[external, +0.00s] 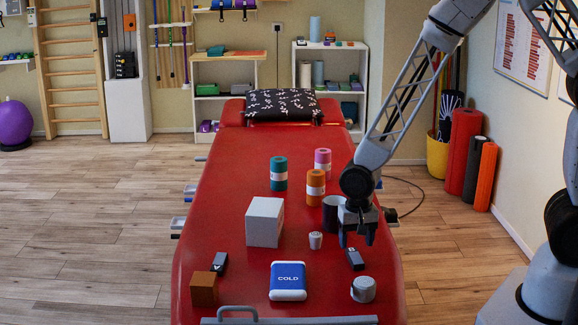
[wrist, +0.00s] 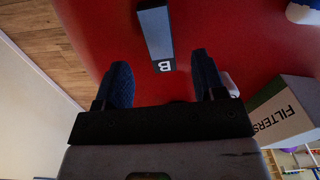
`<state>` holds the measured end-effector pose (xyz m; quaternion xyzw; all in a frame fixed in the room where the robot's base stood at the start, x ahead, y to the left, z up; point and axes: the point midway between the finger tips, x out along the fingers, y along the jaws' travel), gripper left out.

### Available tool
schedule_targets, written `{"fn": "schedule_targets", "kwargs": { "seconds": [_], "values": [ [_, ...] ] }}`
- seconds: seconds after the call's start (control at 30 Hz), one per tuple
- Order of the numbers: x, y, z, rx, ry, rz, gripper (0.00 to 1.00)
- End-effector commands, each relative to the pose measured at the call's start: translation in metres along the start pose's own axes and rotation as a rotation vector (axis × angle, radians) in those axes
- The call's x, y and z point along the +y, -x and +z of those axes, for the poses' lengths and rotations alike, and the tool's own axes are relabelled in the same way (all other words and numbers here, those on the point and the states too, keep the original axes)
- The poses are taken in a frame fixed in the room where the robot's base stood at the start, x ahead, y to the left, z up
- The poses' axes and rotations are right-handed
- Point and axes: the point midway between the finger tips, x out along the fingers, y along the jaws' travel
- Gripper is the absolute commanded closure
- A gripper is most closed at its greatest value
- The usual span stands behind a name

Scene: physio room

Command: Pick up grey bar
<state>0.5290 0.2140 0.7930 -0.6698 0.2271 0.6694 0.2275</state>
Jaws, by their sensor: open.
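A small grey bar (external: 354,260) with a dark end lies on the red treatment table (external: 225,220), right of centre. In the wrist view the bar (wrist: 157,32) shows a grey-blue side and a dark end marked with a white B. A second similar dark grey bar (external: 220,262) lies at the left of the table. My gripper (external: 356,240) points down just behind the right-hand bar, apart from it. In the wrist view my gripper (wrist: 160,78) is open and empty, with the bar's marked end ahead, roughly between the fingers.
A white box (external: 264,222), marked FILTERS in the wrist view (wrist: 283,112), and a small cup (external: 316,240) stand left of my gripper. A dark mug (external: 333,213) and several rolls stand behind. A COLD pack (external: 288,281) and grey cylinder (external: 363,289) are in front.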

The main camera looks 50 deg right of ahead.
Motion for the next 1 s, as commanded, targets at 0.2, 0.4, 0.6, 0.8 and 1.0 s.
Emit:
{"fn": "schedule_targets", "kwargs": {
  "seconds": [0.2,0.4,0.6,0.8,1.0],
  "values": [
    [0.0,-0.018,-0.002,-0.001,0.0,0.002,0.36],
    [0.0,-0.037,-0.003,-0.001,0.0,0.001,0.36],
    [0.0,-0.047,-0.002,-0.001,0.0,0.001,0.36],
    [0.0,-0.047,-0.003,0.0,0.0,0.001,0.36],
    [0.0,-0.047,-0.003,0.0,0.0,0.001,0.36]
  ]
}}
